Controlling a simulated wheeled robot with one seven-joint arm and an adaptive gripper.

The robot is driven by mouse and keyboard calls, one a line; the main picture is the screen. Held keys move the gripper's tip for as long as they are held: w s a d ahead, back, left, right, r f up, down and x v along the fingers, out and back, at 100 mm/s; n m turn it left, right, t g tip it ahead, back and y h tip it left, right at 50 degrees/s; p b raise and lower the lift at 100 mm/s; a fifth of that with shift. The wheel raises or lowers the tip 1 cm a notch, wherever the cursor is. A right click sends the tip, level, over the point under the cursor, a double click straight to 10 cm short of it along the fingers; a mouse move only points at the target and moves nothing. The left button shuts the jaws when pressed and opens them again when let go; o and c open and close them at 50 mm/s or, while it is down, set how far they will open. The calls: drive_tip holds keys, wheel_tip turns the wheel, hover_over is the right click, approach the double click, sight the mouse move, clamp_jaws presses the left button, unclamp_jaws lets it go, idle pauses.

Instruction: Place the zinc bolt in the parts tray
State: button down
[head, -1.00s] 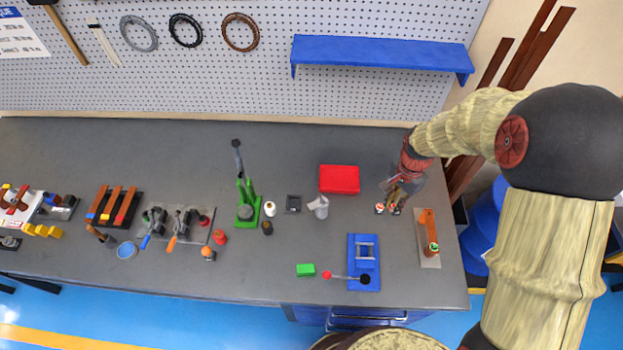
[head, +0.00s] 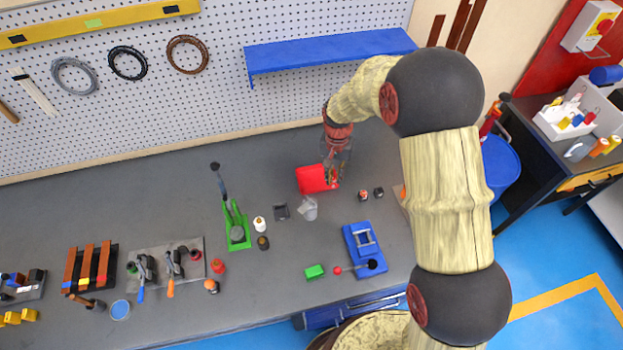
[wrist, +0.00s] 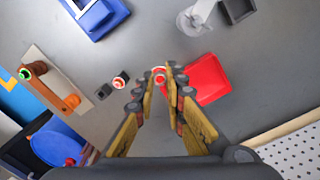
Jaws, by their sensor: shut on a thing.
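My gripper (head: 333,178) is at the right edge of the red tray (head: 308,180), which I take to be the parts tray. The red tray (wrist: 210,78) lies just right of the fingertips there. The bolt is mostly hidden by the fingers, and its height above the table cannot be told.
Two small dark pieces, one with a red-and-white ring (head: 363,195) and one darker (head: 378,192), stand right of the tray. A grey-white canister (head: 309,209) and a blue fixture (head: 356,235) stand nearer. A blue shelf (head: 330,50) hangs on the wall behind.

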drive_tip(key=w+a+f, duration=0.4)
drive_tip(key=a+f, duration=0.1)
drive_tip(key=w+a+f, duration=0.2)
drive_tip(key=shift+w+a+f, duration=0.15)
drive_tip(key=shift+w+f, duration=0.15)
drive_tip(key=shift+f, duration=0.1)
drive_tip(key=shift+w+a+f, duration=0.1)
drive_tip(key=shift+a+f, duration=0.05)
drive_tip(key=shift+f, duration=1.65)
drive_tip(key=shift+f, duration=0.1)
drive_tip(key=c, duration=1.8)
unclamp_jaws()
drive_tip(key=shift+c, duration=0.2)
